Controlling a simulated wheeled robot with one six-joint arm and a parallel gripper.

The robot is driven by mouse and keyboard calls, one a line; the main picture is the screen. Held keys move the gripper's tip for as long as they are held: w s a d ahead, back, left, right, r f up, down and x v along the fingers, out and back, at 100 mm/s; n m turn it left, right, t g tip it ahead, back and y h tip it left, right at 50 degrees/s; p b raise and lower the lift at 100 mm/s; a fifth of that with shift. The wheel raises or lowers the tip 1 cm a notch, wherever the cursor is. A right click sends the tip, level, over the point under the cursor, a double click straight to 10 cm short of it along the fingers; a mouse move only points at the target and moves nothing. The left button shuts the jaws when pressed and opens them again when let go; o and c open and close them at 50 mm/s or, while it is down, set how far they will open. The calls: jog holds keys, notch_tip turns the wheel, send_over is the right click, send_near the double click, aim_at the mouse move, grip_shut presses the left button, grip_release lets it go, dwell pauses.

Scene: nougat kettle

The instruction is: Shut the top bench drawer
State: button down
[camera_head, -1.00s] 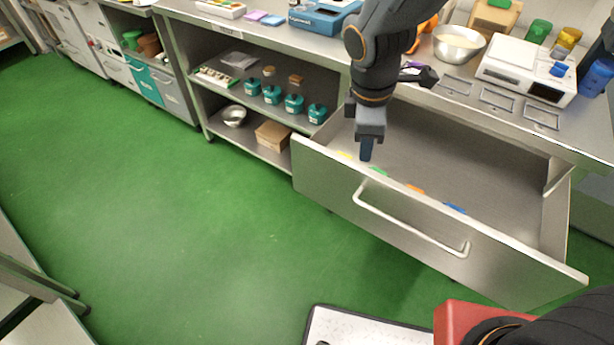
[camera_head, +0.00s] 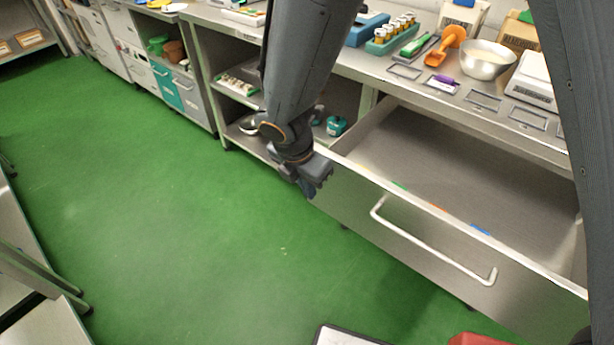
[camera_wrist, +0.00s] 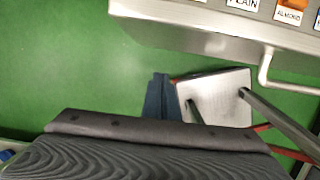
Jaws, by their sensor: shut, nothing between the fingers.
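The top bench drawer (camera_head: 385,225) is pulled far out, with its grey interior showing and a white bar handle (camera_head: 430,243) across its front. In the wrist view the drawer front (camera_wrist: 190,35) runs along the top, and part of its handle (camera_wrist: 266,70) shows at the right. My gripper (camera_head: 312,188) is shut and empty, in front of the drawer's left front corner, left of the handle. In the wrist view its fingers (camera_wrist: 160,98) point past the drawer front over the green floor; I cannot tell if they touch the drawer.
The bench top (camera_head: 400,72) holds a steel bowl (camera_head: 487,60), an orange scoop (camera_head: 446,46), a rack of jars (camera_head: 392,36) and a white scale (camera_head: 535,78). Open shelves stand left of the drawer.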

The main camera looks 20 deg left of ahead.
jog(key=shift+w+d+f+p, duration=0.2)
jog(key=shift+w+f, duration=0.25)
jog(key=shift+w, duration=0.3)
jog(key=shift+w+d+f+p, duration=0.1)
jog(key=shift+w+d+f, duration=0.3)
jog(key=shift+w, duration=0.3)
jog(key=shift+w+d+f+p, duration=0.2)
jog(key=shift+w+f, duration=0.25)
jog(key=shift+w, duration=0.3)
jog(key=shift+w, duration=0.1)
